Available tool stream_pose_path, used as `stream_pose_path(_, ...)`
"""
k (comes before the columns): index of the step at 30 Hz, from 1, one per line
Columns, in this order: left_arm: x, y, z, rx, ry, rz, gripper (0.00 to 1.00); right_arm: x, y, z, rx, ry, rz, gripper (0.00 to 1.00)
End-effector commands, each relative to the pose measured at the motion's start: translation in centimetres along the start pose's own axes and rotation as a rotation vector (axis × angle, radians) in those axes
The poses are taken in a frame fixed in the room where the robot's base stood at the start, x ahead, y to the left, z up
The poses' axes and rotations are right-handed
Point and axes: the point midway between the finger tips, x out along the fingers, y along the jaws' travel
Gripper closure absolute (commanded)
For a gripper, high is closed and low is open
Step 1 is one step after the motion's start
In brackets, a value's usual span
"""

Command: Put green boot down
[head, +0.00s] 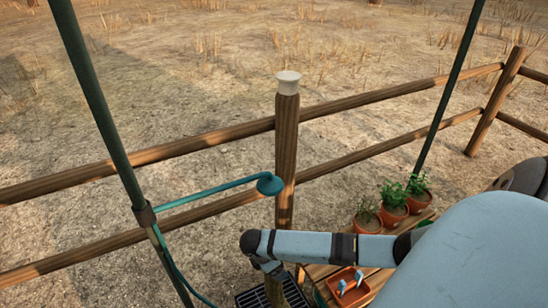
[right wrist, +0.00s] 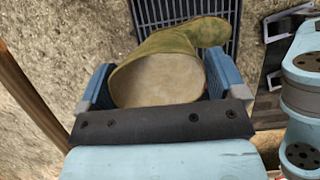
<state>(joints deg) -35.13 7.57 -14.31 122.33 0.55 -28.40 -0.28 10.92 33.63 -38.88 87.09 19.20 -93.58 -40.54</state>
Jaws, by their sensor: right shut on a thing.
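The green boot (right wrist: 178,48) shows in the right wrist view, with its pale, open top facing the camera and its foot pointing to the upper right. My right gripper (right wrist: 161,84) is shut on the boot, with one blue finger on each side of the shaft. A dark slatted grate (right wrist: 165,12) lies beyond the boot; I cannot tell whether they touch. In the head view my right arm reaches in from the right and its wrist is above the grate (head: 249,299). My left gripper is not in view.
A wooden post (head: 286,140) and rail fence stand behind the arm. A teal shower head (head: 270,185) hangs near the post. Potted plants (head: 395,211) and a red-brown tray (head: 350,289) sit on a wooden surface at right. Dark green poles (head: 104,105) flank the area.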

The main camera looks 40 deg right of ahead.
Motion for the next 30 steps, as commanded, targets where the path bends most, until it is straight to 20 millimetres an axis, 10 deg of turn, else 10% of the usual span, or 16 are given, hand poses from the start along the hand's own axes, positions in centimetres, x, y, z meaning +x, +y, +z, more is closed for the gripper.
stream_pose_path(21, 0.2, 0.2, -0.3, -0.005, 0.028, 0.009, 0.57, 5.1, 0.1, -2.1, 0.001, 0.001, 0.002, 0.59)
stream_pose_path(22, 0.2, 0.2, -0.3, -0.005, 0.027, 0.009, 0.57, 5.2, 0.1, -2.2, 0.001, 0.001, 0.002, 0.03)
stream_pose_path(30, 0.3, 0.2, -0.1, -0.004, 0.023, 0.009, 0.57, 5.0, 0.1, -2.1, 0.001, 0.001, 0.001, 0.00)
